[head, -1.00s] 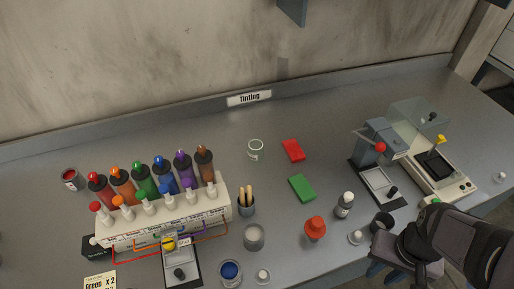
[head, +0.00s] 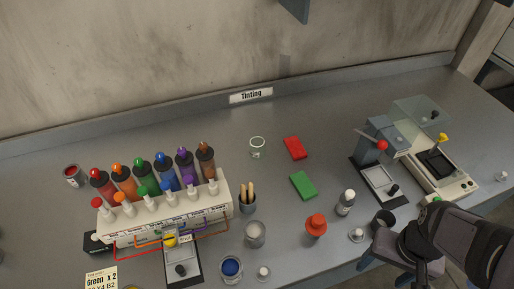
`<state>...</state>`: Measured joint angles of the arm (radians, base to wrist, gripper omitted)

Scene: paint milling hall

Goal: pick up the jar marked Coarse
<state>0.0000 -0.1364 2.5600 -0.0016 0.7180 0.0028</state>
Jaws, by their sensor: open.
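No jar's mark reads as Coarse at this size. A clear glass jar (head: 257,148) with small lettering stands alone behind the middle of the bench. A pale-filled jar (head: 255,235) and an open jar of blue paint (head: 231,268) stand near the front. A jar with a dark red top (head: 73,175) and a partly visible label stands at the far left. My arm enters at the lower right and its wrist hangs by the bench's front edge.
A rack (head: 165,215) of several colour bottles fills the left. A red block (head: 295,148), a green block (head: 303,186), an orange-red container (head: 316,225) and a white-capped bottle (head: 346,202) stand mid-right. Scales (head: 435,165) stand at the right. The back middle is largely clear.

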